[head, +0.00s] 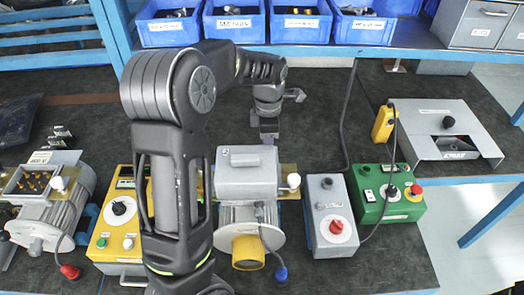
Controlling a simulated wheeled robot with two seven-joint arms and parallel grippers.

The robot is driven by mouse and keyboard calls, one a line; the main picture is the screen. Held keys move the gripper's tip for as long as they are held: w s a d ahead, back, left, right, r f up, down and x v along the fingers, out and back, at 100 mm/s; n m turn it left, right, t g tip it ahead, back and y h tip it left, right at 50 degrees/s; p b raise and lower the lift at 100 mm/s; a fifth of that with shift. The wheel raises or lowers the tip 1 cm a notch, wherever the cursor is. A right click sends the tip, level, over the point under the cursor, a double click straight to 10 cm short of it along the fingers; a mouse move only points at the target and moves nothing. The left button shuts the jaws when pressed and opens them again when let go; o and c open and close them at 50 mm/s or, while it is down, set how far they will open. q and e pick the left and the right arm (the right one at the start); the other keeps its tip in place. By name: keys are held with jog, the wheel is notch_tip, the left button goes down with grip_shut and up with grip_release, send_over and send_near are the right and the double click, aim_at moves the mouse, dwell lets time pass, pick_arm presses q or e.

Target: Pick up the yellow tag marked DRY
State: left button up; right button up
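I cannot make out a yellow tag marked DRY in the head view; the lettering on the small labels is too small to read. My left gripper (268,133) points down at the back of the middle blower (247,175), near its grey box. Its fingertips are small and dark, and I cannot tell whether they are open or hold anything. My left arm covers part of the bench left of this blower, including part of a yellow control box (118,215). My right gripper is not in view.
Another blower (45,205) stands at the left. A grey control box (328,215), a green control box (388,193), a yellow pendant (383,123) and a grey housing (440,140) stand to the right. Blue bins (235,30) line the back shelf. The dark bench (315,130) has free room behind the boxes.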

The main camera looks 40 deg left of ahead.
pick_arm(q)
jog(key=shift+c, duration=0.4)
grip_shut()
